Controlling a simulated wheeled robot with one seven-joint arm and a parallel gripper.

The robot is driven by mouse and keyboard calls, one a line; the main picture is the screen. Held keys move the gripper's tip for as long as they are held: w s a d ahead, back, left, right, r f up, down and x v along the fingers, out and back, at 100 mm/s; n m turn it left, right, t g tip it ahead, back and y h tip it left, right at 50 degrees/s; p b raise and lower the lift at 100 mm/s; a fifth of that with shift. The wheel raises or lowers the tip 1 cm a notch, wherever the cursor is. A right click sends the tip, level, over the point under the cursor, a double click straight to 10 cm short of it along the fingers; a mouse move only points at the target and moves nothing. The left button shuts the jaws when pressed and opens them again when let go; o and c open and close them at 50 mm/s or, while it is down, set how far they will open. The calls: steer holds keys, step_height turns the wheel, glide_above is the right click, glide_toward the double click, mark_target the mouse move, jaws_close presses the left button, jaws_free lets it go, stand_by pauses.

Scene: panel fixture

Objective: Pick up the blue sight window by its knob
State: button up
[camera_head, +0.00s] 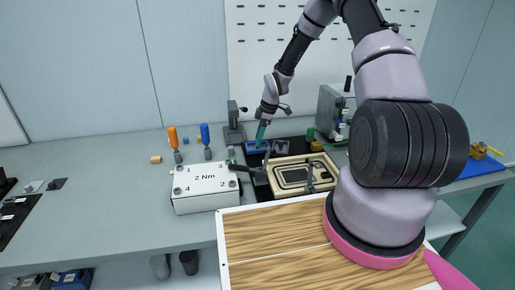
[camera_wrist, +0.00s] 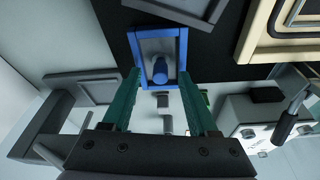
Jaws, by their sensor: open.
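The blue sight window (camera_head: 251,150) is a small rectangular blue frame on the dark mat at the back of the bench. My gripper (camera_wrist: 160,76) has two teal fingers spread apart, one on each side of the knob in the picture. Gaps show on both sides, and nothing is held. I cannot tell how far the fingertips are from the knob in depth. In the head view, my gripper (camera_head: 261,134) points down over the window.
A tan-framed panel (camera_head: 276,184) with a dark handle lies right of the window. A white "2 Nm" box (camera_head: 205,187) stands front left. Orange (camera_head: 172,138) and blue (camera_head: 205,135) drivers stand behind it. A grey post device (camera_head: 234,130) stands close left of my gripper.

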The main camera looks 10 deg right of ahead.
steer(key=shift+a+f, duration=0.1)
steer(key=shift+f, duration=0.2)
jaws_close()
steer(key=shift+r, duration=0.15)
